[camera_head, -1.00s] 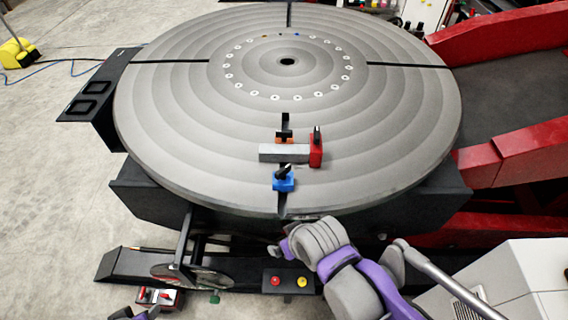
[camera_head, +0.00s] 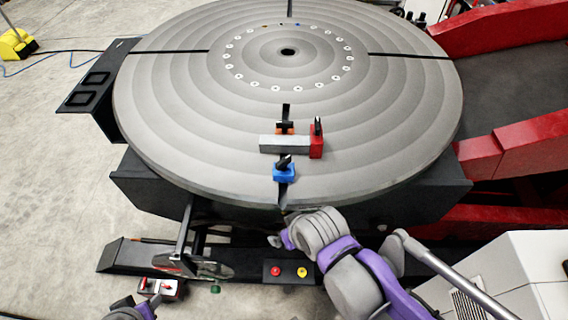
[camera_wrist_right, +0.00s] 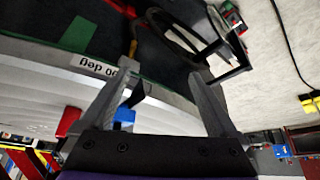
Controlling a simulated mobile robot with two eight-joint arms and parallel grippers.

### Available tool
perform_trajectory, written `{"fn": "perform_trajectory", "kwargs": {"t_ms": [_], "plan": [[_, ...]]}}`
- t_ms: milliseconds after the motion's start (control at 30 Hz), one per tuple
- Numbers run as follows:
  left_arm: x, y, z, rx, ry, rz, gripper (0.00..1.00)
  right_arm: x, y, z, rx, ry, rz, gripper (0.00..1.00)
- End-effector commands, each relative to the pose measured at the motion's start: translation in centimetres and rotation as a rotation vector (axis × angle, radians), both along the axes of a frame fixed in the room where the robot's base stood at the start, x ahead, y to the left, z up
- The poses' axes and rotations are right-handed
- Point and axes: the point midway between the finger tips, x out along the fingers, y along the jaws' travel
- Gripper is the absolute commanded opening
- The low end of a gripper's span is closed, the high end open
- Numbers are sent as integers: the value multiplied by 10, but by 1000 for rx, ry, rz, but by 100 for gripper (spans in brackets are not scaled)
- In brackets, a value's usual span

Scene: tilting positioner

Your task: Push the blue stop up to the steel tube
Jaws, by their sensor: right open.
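The blue stop (camera_head: 284,173) sits over the slot near the front edge of the round table, with a black handle on top. The grey steel tube (camera_head: 283,144) lies crosswise behind it, with a gap between them. A red stop (camera_head: 316,146) is at the tube's right end and an orange stop (camera_head: 285,129) is behind it. My right gripper (camera_head: 275,241) is just off the table's front edge, apart from the blue stop. In the right wrist view its fingers (camera_wrist_right: 162,72) are spread and empty, and the left one partly hides the blue stop (camera_wrist_right: 124,115). My left gripper (camera_head: 150,304) is partly visible at bottom left.
The grooved turntable (camera_head: 180,120) has clear surface around the stops. A button box with red and yellow buttons (camera_head: 288,271) and a handwheel (camera_head: 195,266) are below its front edge. Red machine arms (camera_head: 510,150) stand at the right.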

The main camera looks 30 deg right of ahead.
Motion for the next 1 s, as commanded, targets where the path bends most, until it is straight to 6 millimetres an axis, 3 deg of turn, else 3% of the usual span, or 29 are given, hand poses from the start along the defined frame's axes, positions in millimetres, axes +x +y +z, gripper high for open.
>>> {"fn": "perform_trajectory", "kwargs": {"t_ms": [467, 533, 633, 767, 1000], "plan": [[0, 0, 0, 0, 0, 0, 50, 0, 0, 0, 0, 0, 0, 95], [0, 0, 0, 0, 0, 0, 50, 0, 0, 0, 0, 0, 0, 100], [0, 0, -1, 0, 1, 0, 50, 5, -2, 5, 4, 12, -15, 100], [-1, 0, -5, 0, 3, 0, 50, 29, -9, 27, 24, 72, -79, 100], [-4, 0, -15, 0, 8, 0, 50, 102, -41, 83, 83, 265, -302, 100]]}}
